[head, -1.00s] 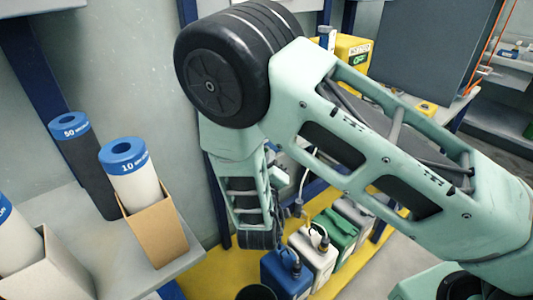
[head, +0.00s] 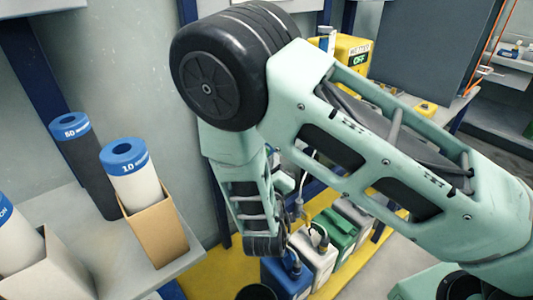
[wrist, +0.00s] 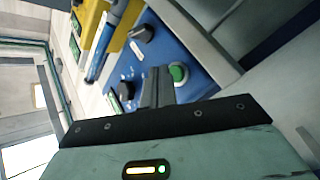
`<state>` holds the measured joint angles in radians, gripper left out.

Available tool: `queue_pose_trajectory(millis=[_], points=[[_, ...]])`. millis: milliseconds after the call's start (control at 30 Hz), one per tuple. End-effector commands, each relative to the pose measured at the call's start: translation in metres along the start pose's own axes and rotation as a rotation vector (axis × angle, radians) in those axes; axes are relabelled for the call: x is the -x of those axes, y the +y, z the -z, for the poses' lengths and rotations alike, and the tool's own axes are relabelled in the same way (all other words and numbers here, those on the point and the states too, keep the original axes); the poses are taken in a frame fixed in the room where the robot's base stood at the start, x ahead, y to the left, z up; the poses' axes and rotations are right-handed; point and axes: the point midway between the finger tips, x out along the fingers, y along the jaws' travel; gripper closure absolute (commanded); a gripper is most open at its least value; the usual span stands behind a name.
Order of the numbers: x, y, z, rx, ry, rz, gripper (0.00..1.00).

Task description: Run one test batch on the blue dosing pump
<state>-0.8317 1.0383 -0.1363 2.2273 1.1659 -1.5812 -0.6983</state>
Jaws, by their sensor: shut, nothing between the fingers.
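The blue dosing pump (wrist: 190,55) fills the middle of the wrist view, tilted in the picture. Its face carries a green round button (wrist: 178,72), a black knob (wrist: 143,33) and another dark knob (wrist: 127,90). A small lit green display (wrist: 112,102) shows at its lower left. My gripper (wrist: 158,72) is shut and empty, its dark fingertips in front of the blue face, just left of the green button. I cannot tell whether they touch it. In the head view my own arm hides the blue pump and my gripper.
A yellow pump (head: 354,52) with a display reading OFF stands at the back; yellow housing (wrist: 97,22) also shows beside the blue pump. Blue (head: 286,277), white (head: 318,258) and green (head: 338,232) jugs stand on a yellow floor tray (head: 220,272). Filter cartridges stand on the left shelf (head: 190,262).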

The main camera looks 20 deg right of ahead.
Motion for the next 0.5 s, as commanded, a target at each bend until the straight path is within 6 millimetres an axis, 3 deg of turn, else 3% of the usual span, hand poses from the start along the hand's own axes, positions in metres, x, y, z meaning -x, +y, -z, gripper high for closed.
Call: queue_pose_trajectory(millis=[500], points=[[0.029, 0.021, -0.021, 0.002, -0.001, 0.000, 1.00]])
